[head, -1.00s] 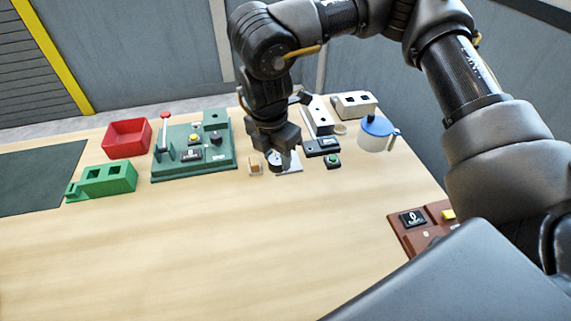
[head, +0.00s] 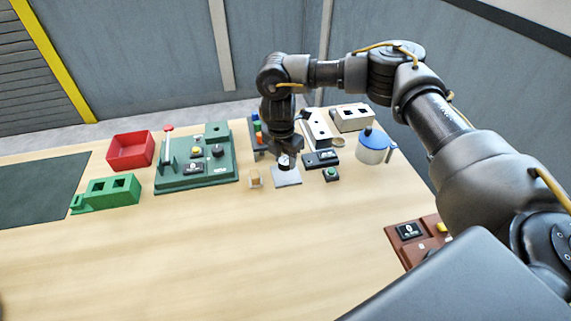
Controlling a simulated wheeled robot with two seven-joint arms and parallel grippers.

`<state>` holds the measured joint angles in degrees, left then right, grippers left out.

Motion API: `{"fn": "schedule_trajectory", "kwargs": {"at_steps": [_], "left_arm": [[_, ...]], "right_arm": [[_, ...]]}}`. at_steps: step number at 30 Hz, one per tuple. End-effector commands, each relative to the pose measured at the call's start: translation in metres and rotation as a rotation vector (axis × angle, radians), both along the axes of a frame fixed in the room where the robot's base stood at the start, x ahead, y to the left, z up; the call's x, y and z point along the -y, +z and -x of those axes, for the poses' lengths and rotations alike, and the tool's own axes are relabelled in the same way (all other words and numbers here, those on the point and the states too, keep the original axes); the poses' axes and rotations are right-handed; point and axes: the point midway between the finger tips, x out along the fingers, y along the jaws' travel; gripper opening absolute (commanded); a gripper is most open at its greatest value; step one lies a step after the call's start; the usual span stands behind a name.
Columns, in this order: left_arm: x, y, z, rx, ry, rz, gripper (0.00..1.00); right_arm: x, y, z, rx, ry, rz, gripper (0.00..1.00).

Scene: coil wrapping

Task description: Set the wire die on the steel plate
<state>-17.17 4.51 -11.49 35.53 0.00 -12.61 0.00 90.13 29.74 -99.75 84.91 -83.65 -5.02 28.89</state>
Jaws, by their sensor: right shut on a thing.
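The steel plate (head: 287,178) is a small light grey square lying on the wooden table, in the middle of the head view. My right gripper (head: 284,157) points down over the back part of the plate. It is shut on a small round dark-and-pale piece, which looks like the wire die (head: 284,163). The die is over the plate's back edge, and I cannot tell whether it touches the plate. The fingers are small and partly hidden behind the wrist. My left gripper is not in view.
A small tan block (head: 255,178) is left of the plate. A black device (head: 321,159) and a green-button box (head: 331,174) are to its right, with a blue-lidded jug (head: 374,147) beyond. A green machine (head: 197,160) stands left. The front table is clear.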

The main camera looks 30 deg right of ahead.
Motion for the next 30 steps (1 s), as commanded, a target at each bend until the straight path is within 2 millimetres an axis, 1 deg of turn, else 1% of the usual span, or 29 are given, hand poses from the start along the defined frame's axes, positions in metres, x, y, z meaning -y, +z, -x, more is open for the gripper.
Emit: {"fn": "schedule_trajectory", "kwargs": {"at_steps": [5, 8, 12, 15, 23, 27, 28, 30], "left_arm": [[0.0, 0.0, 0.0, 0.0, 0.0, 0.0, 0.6], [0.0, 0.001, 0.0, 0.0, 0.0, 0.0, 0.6], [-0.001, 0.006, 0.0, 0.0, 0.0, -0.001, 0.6], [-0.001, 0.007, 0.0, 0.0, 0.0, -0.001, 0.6], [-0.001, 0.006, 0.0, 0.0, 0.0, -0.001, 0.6], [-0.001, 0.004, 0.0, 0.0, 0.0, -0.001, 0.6], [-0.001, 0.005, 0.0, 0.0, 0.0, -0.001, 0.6], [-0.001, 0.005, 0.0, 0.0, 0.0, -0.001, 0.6]], "right_arm": [[0.001, -0.003, -0.002, 0.002, 0.001, -0.001, 0.07], [0.005, -0.012, -0.006, -0.003, -0.002, 0.0, 0.07], [0.004, -0.031, -0.005, -0.003, -0.001, -0.001, 0.07], [0.004, -0.037, -0.005, -0.001, -0.001, 0.0, 0.07], [0.004, -0.039, -0.006, 0.0, 0.0, 0.001, 0.07], [0.004, -0.043, -0.005, 0.0, 0.0, 0.0, 0.07], [0.004, -0.042, -0.005, 0.0, 0.0, 0.0, 0.42], [0.004, -0.042, -0.005, 0.0, 0.0, 0.0, 0.51]]}}
